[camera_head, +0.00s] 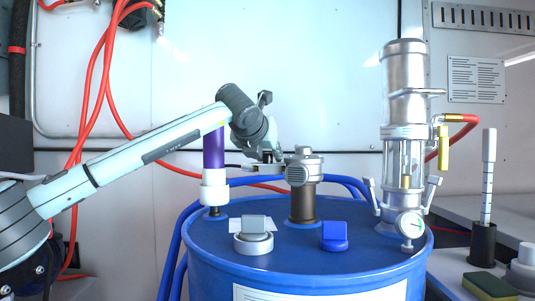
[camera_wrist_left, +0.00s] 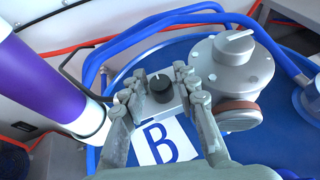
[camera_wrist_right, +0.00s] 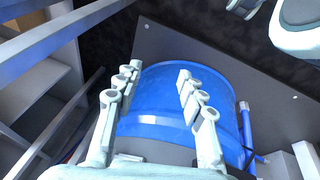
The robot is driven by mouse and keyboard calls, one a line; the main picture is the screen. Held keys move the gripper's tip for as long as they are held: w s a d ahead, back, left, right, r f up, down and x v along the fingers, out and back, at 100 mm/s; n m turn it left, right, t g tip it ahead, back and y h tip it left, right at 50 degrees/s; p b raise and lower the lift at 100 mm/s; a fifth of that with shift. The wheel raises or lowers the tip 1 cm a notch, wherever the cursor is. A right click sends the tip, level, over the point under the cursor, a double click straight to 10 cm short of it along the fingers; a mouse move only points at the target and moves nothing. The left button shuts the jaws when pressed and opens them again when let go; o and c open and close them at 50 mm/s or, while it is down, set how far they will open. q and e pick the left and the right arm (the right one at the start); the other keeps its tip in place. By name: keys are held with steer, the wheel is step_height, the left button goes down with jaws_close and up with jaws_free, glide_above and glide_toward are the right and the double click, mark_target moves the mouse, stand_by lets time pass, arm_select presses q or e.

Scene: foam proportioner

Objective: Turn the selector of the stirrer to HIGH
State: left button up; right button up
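A small grey box with a round black selector knob (camera_wrist_left: 160,88) shows in the left wrist view. The knob has a pale pointer mark; its labels are unreadable. The stirrer (camera_head: 303,172), with its grey motor head and dark neck, stands upright on the blue drum (camera_head: 300,262); its head (camera_wrist_left: 228,72) is right of the box in the left wrist view. My left gripper (camera_wrist_left: 158,84) is open, with fingers on both sides of the knob. Contact with the box is unclear. My right gripper (camera_wrist_right: 155,85) is open and empty, with the drum below it.
A purple and white tube (camera_head: 214,165) stands just left of the stirrer. A metal pump (camera_head: 405,130) with a gauge stands at right on the drum. A grey round cap (camera_head: 254,240) and blue cap (camera_head: 334,236) sit in front. A card marked B (camera_wrist_left: 166,142) lies below the box.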

arm_select(q)
steer(key=shift+c, duration=0.4)
jaws_close()
